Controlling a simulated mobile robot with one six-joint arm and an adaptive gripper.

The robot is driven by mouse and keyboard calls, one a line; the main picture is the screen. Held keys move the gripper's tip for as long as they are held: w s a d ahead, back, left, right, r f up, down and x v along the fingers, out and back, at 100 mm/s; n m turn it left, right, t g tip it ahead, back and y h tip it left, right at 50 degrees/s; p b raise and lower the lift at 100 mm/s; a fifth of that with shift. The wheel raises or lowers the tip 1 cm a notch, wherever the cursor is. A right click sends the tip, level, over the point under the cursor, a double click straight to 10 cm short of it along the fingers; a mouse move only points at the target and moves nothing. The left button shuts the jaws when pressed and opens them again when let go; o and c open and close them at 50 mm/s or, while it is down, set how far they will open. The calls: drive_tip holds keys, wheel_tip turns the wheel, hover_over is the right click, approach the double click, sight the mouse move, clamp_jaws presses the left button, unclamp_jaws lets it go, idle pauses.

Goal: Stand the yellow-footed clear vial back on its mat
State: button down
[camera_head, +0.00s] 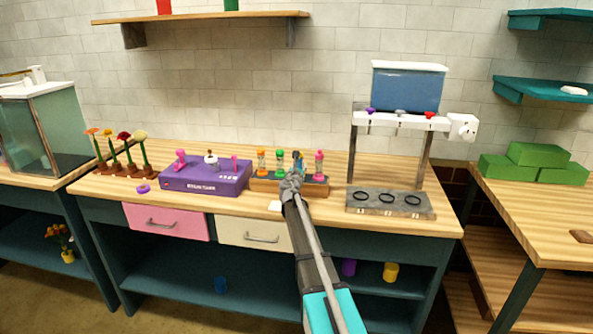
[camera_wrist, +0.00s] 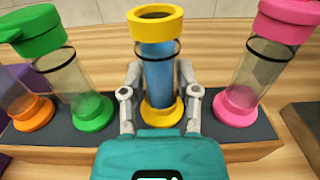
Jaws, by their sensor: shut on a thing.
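The yellow-footed clear vial (camera_wrist: 158,75) stands upright in the wrist view, with an open yellow rim on top, a dark ring below it and blue contents inside. My gripper (camera_wrist: 160,100) is shut on its lower part, one finger on each side. The yellow foot is level with the feet of the neighbouring vials at the wooden rack (camera_wrist: 240,152); I cannot tell whether it touches the rack. In the head view my gripper (camera_head: 291,183) hides most of the vial.
A green-footed vial (camera_wrist: 88,85) and a pink-footed vial (camera_wrist: 260,70) stand close on either side. A purple box (camera_head: 205,177) is left of the rack (camera_head: 262,186). A dispenser stand (camera_head: 390,203) is to the right. Bare tabletop lies around the pale mat.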

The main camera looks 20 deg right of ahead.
drive_tip(key=shift+f, duration=0.2)
drive_tip(key=shift+c, duration=1.7)
unclamp_jaws()
drive_tip(key=shift+r, duration=0.1)
drive_tip(key=shift+r, duration=0.2)
drive_tip(key=v, duration=1.2)
drive_tip(key=shift+s, duration=0.1)
